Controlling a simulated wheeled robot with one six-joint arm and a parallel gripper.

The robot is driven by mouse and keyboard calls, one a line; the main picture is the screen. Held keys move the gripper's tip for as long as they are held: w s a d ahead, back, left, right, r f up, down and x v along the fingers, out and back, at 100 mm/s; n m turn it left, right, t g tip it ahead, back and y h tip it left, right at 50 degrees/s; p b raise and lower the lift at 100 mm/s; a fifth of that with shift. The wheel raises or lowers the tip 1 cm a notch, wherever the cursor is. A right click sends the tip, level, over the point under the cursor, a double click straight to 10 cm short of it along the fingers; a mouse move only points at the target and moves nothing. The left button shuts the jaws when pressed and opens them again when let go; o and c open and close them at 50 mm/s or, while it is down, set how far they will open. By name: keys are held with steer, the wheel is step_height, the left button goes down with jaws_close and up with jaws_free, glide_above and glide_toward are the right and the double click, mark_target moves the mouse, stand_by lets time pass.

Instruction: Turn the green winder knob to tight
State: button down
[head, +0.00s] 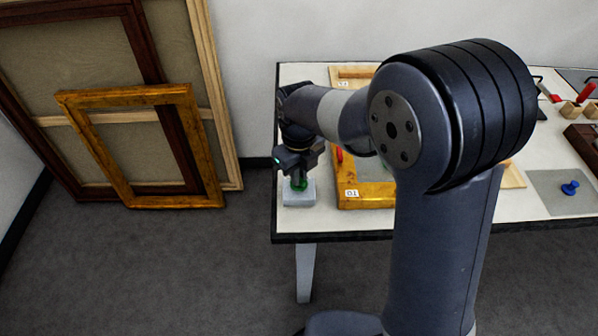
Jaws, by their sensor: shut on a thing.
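The green winder knob (299,184) sits on top of a small light grey block (299,198) near the left front corner of the white table (285,222). My gripper (298,176) points down over the block and is shut on the knob. Only a little of the knob shows below the jaws. Any tight mark or pointer on the knob or block is too small or hidden to read.
A gilt frame labelled 01 (366,203) lies just right of the block, with a red item (339,155) at its edge. A blue knob-like piece (570,188) stands on a grey mat (545,198) at the right. My arm hides the table's middle. Frames (206,190) lean against the wall at left.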

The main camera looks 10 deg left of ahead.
steer(key=shift+m, duration=0.6)
steer(key=c, duration=1.5)
jaws_free()
step_height(320, 180, up, 11)
steer(key=shift+f, duration=0.1)
